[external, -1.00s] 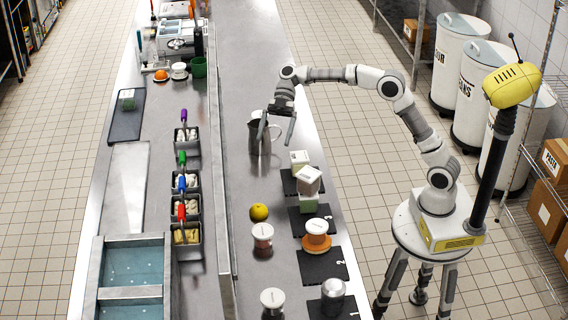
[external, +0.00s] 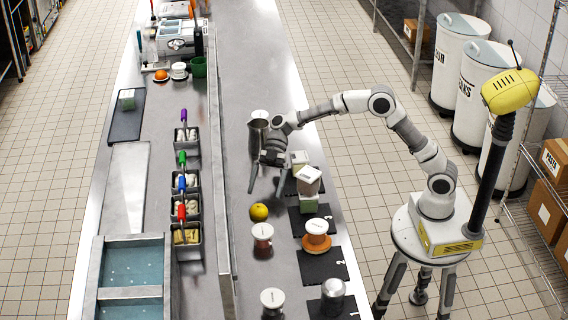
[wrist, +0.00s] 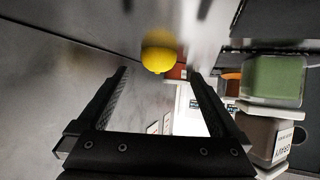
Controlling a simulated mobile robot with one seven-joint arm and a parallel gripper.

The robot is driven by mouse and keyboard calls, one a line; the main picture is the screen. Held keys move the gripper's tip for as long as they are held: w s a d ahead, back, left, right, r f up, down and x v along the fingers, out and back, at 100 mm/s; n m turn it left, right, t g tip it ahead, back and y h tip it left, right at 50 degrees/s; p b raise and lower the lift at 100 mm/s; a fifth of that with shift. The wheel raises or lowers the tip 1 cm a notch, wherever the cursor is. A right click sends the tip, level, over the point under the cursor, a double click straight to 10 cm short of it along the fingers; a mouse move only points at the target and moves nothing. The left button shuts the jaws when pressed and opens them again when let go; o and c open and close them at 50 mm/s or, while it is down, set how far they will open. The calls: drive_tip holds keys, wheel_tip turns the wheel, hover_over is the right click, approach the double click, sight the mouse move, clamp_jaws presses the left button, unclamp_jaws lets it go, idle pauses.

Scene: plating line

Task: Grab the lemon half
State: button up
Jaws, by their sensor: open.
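A yellow lemon (external: 259,212) rests on the steel counter (external: 245,280); whether it is a half cannot be told. It also shows in the wrist view, a yellow rounded shape (wrist: 159,52) just beyond and between the fingertips. My gripper (external: 265,192) is open and empty, with its fingers pointing down toward the counter. The fingertips are a little behind the lemon in the external view and apart from it. In the wrist view both dark fingers (wrist: 158,72) stand wide apart.
A stack of pale and green boxes (external: 308,186) stands close to the right of my gripper. A white-lidded jar (external: 262,232) is in front of the lemon, and an orange-based container (external: 316,236) is to its right.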

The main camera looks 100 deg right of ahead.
sight(259, 210)
drive_tip(key=shift+b+x, duration=0.6)
drive_tip(key=shift+x, duration=2.1)
drive_tip(key=shift+w+d, duration=0.1)
drive_tip(key=shift+w, duration=0.05)
drive_tip(key=c, duration=1.3)
drive_tip(key=shift+c, duration=0.2)
